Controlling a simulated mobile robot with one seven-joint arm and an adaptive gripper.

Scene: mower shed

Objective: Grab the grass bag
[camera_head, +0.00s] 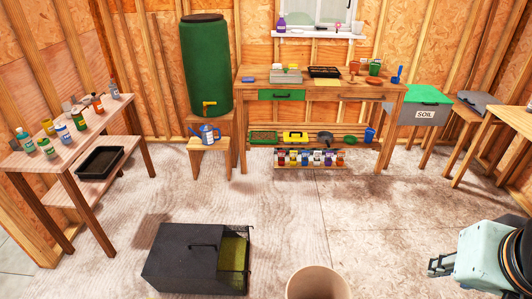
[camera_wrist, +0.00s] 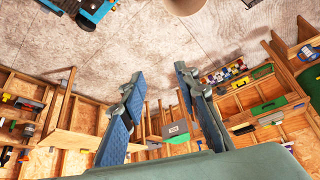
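The grass bag (camera_head: 185,257) appears to be the dark box with a black top handle and wire-edged right end, lying on the floor at the lower left of the head view. Green grass shows at its right side. My gripper (camera_head: 437,267) is at the lower right of the head view, well to the right of the bag and apart from it. In the wrist view my gripper (camera_wrist: 158,88) has its two blue-grey fingers spread wide with nothing between them. I cannot make out the bag in the wrist view.
A beige round bin (camera_head: 318,284) stands on the floor between the bag and my gripper. A bench with bottles (camera_head: 95,135) is at left, a workbench (camera_head: 340,90) at the back, and a grey soil bin (camera_head: 420,108) at back right. The middle floor is clear.

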